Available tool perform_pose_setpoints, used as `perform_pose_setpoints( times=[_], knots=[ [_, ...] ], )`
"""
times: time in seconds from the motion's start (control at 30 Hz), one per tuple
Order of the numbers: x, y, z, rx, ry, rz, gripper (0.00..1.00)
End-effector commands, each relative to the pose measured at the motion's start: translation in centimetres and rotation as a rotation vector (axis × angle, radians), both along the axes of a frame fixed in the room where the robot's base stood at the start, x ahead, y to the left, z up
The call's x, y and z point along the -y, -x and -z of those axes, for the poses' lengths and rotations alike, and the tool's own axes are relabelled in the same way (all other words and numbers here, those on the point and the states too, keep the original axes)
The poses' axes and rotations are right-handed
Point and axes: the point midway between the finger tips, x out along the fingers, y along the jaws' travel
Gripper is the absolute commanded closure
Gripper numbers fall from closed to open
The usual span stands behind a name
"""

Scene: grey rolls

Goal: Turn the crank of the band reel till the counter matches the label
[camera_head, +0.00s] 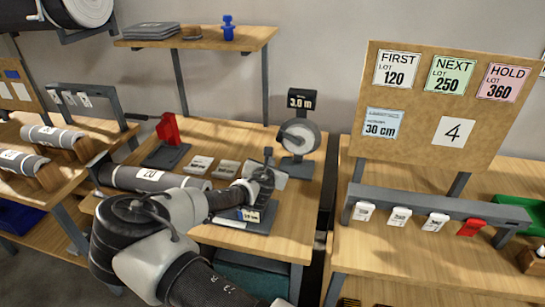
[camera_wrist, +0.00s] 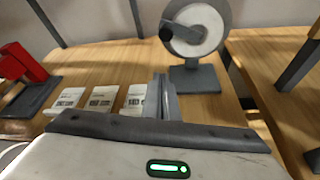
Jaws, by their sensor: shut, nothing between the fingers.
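The band reel (camera_head: 304,141) is a pale disc on a dark stand at the back right of the middle table. Its dark crank (camera_head: 289,136) points left from the hub. The counter (camera_head: 301,101) above it reads 3.0 m. In the wrist view the reel (camera_wrist: 207,42) stands beyond my fingers, with the crank knob (camera_wrist: 167,30) at its left; the counter is out of that view. My gripper (camera_wrist: 164,88) is shut and empty, in front of the reel and apart from it. Which label belongs to the reel I cannot tell.
Small white cards (camera_head: 200,164) lie left of my gripper. A red device (camera_head: 168,130) stands farther left, behind a grey roll (camera_head: 150,178). A dark base with a labelled front (camera_head: 240,214) lies under my gripper. A notice board (camera_head: 425,150) stands at right.

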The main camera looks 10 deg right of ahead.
Motion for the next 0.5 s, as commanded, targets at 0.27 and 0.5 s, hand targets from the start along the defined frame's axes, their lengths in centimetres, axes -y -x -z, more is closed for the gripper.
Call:
perform_pose_setpoints(
  times=[0.27, 0.5],
  knots=[
    [1.8, -5.3, 2.3, 0.000, -0.003, 0.004, 1.00],
    [2.8, -7.2, 0.8, 0.001, -0.007, 0.006, 1.00]
  ],
)
